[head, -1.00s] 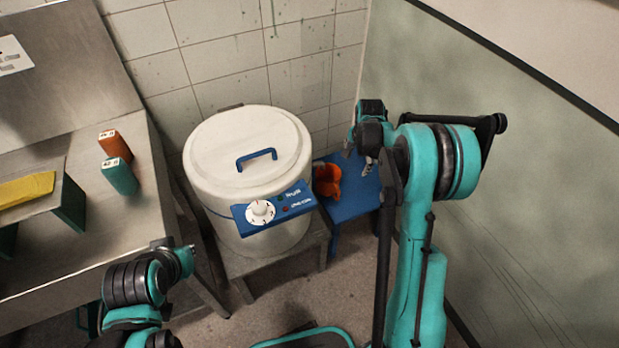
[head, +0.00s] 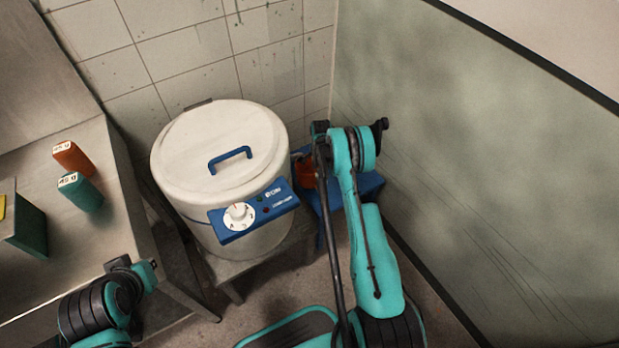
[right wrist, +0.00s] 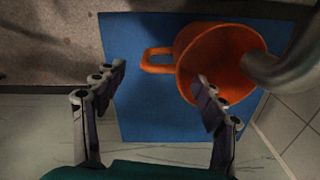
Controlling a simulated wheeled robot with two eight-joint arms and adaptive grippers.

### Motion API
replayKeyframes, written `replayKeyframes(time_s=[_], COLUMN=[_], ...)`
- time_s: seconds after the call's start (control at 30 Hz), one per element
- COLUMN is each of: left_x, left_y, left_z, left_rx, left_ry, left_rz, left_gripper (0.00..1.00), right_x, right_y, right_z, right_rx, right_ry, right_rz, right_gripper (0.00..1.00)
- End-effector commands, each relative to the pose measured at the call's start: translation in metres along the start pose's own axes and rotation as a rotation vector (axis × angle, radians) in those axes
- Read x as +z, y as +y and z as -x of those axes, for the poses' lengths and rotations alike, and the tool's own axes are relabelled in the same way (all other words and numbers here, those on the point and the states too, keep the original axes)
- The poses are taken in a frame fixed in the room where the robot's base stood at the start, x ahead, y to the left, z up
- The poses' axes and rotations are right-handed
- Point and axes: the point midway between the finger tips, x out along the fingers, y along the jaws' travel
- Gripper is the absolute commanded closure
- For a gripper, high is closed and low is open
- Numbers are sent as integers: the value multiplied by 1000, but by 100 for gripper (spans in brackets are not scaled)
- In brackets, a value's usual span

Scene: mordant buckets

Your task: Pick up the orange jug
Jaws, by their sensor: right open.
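The orange jug (head: 305,172) stands on a blue stool (head: 368,184) beside the white vat, partly hidden by my right arm in the head view. In the right wrist view the jug (right wrist: 215,58) shows its open mouth toward the right and its loop handle (right wrist: 156,60) toward the left. My right gripper (right wrist: 162,75) is open and empty. Its fingertips appear on either side of the handle, the right one overlapping the jug's body; I cannot tell whether they touch. My left arm shows at the lower left of the head view, but its gripper fingers are not visible.
The white lidded vat (head: 225,155) with a blue control panel stands left of the stool. A grey pipe (right wrist: 285,70) reaches over the jug's mouth. The wall (head: 480,150) is close on the right. Orange (head: 73,158) and teal (head: 80,193) containers stand on the steel bench.

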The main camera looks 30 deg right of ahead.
Motion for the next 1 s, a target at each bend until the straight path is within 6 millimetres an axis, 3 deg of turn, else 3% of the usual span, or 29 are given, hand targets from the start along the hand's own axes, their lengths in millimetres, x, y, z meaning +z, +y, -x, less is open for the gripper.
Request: replayKeyframes(time_s=[0.03, 0.2, 0.43, 0.47, 0.7, 1.0], left_x=[6, 12, 11, 11, 11, 11], left_y=[0, 0, 0, 0, 0, 0], left_z=[-8, -17, -16, -16, -16, -16], left_rx=[0, 0, 0, 0, 0, 0], left_ry=[0, 0, 0, 0, 0, 0], left_rz=[0, 0, 0, 0, 0, 0], left_gripper=[100, 100, 100, 100, 100, 100], right_x=[-1, -2, -2, -2, -2, -2], right_y=[0, 1, 1, 1, 1, 1], right_z=[-13, -36, -36, -36, -36, -36], right_rx=[0, 0, 0, 0, 0, -1], right_ry=[0, 0, 0, 0, 0, 1], right_rz=[0, 0, 1, 1, 1, 0], right_gripper=[30, 30, 30, 35, 98, 100])
